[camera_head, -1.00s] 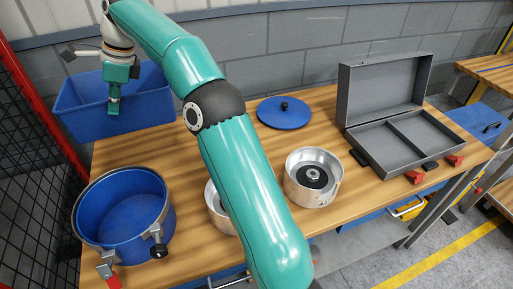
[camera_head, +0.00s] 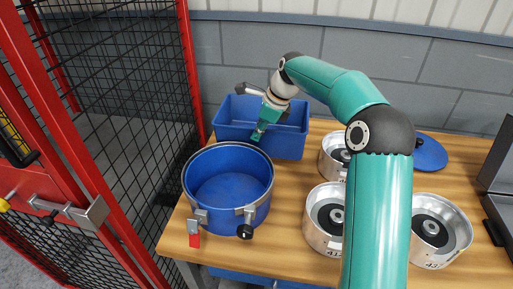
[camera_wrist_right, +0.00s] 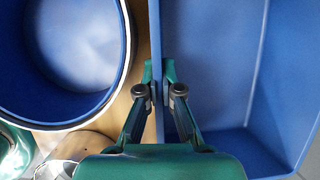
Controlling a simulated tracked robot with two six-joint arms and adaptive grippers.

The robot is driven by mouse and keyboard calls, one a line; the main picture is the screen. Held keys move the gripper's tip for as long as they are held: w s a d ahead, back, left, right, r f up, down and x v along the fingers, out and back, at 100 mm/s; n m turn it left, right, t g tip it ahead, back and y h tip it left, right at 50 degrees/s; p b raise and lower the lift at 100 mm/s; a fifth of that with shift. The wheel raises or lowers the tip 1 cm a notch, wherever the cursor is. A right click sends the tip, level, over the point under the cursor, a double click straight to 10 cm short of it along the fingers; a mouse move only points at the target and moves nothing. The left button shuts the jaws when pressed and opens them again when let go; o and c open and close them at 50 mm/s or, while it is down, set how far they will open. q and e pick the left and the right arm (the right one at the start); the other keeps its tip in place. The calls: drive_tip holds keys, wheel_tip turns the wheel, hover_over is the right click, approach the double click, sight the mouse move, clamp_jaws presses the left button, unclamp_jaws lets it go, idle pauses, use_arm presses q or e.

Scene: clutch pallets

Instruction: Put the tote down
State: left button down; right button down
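The blue rectangular tote (camera_head: 292,143) is at the back left of the wooden table, behind the round blue tub. It looks level, but I cannot tell whether its base touches the tabletop. My right gripper (camera_head: 262,130) points down at the tote's near wall. In the right wrist view its fingers (camera_wrist_right: 160,88) are closed on either side of the tote wall (camera_wrist_right: 155,40), with the tote's inside to the right. My left gripper is not in view.
The round blue tub (camera_head: 193,190) with metal clamps stands close in front of the tote. Silver housings (camera_head: 314,236) and a blue lid (camera_head: 432,152) are to the right. A grey case (camera_head: 500,165) is at the right edge. A red-framed mesh fence (camera_head: 188,75) stands left.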

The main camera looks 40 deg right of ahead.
sight(258, 144)
drive_tip(key=shift+f, duration=2.25)
drive_tip(key=c, duration=1.3)
unclamp_jaws()
